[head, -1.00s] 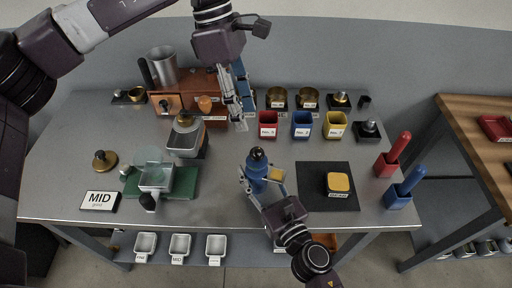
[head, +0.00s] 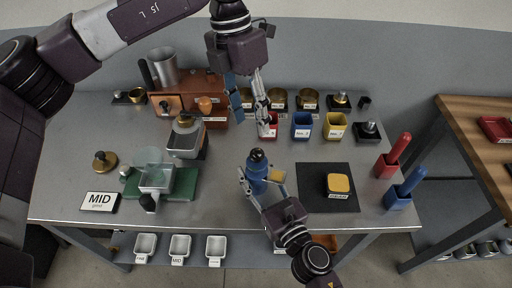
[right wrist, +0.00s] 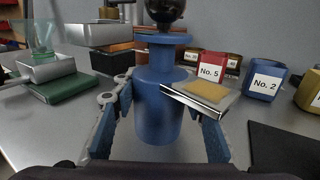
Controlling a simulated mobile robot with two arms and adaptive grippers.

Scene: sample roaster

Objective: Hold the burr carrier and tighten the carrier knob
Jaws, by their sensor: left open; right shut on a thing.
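A blue flanged body with a black ball knob (head: 257,154) on top, seemingly the burr carrier (head: 257,171), stands upright near the front middle of the table. My right gripper (head: 257,190) is shut around its lower body. In the right wrist view the blue body (right wrist: 158,105) sits between both blue finger pads, with the dark knob (right wrist: 165,9) cut off by the top edge. My left gripper (head: 250,110) is open and empty, pointing down behind the carrier, well apart from the knob. It partly covers the red cup (head: 268,131).
A metal-edged plate with a tan pad (right wrist: 205,92) overlaps the carrier's right side. A green-based device (head: 180,188) and hopper unit (head: 187,138) stand left. A black mat (head: 312,202) with a yellow-topped block (head: 339,184) lies right. Blue (head: 302,126) and yellow (head: 335,126) cups stand behind.

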